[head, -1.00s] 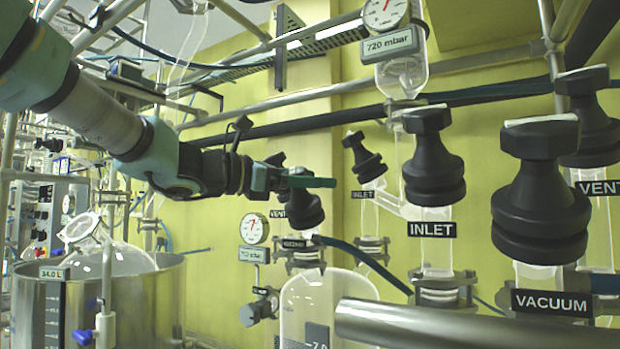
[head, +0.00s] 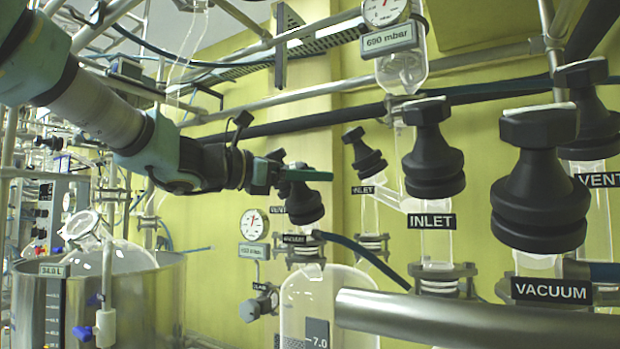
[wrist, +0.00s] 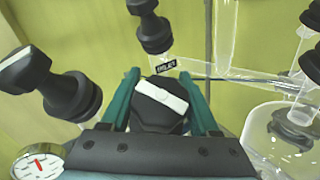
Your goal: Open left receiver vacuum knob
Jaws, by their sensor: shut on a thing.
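The black left receiver vacuum knob (head: 304,205) sits above a small label (head: 294,240) that appears to read VACUUM, over a clear glass vessel (head: 300,300). My gripper (head: 304,175) has its green fingers around the knob's top. In the wrist view, the knob (wrist: 158,115) with its white top bar lies between both fingers of my gripper (wrist: 160,78). The bar is tilted slightly, its right end lower. The knob's far side is hidden in the head view. A gauge (head: 253,224) with a small mbar readout is left of the knob.
A larger VACUUM knob (head: 542,185) stands at the right, near an INLET knob (head: 433,155). A smaller inlet knob (head: 365,153) is just right of my gripper. A thick metal pipe (head: 450,322) crosses low in front. A steel vessel (head: 150,300) stands at left.

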